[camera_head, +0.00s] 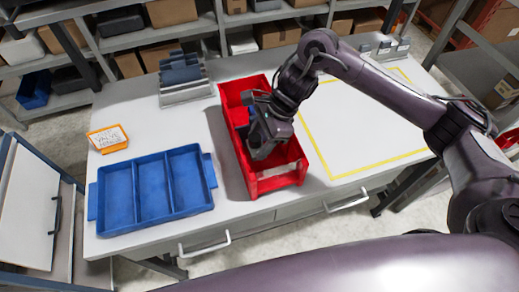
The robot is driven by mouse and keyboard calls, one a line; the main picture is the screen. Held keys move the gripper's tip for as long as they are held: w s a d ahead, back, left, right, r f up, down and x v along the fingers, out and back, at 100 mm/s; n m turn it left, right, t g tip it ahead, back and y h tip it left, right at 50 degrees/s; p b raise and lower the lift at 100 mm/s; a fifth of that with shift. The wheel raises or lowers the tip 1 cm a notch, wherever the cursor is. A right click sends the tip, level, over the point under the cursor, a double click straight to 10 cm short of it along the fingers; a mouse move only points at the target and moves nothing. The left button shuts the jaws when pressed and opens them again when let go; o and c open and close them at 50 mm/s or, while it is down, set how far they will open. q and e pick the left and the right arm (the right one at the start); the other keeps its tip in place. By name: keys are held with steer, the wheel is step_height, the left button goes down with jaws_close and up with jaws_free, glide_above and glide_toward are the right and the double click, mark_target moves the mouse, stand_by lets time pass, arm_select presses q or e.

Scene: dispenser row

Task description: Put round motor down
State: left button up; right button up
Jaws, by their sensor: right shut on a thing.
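My right gripper (262,140) reaches down into the long red bin (289,184) on the white table. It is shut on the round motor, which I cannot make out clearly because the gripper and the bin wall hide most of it. A small dark blue patch shows beside the gripper inside the bin, but I cannot tell what it belongs to. My left gripper is not in view.
A blue three-compartment tray (153,227), empty, lies left of the bin. An orange-edged sign (108,139) stands behind it. A grey dispenser rack (184,78) stands at the back. A yellow-outlined area (345,118) right of the bin looks clear.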

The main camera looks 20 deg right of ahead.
step_height(320, 180, down, 5)
steer(key=shift+f+p, duration=0.15)
steer(key=shift+p, duration=0.65)
steer(key=shift+f+b, duration=0.65)
steer(key=shift+b, duration=0.45)
steer(key=o, duration=1.1)
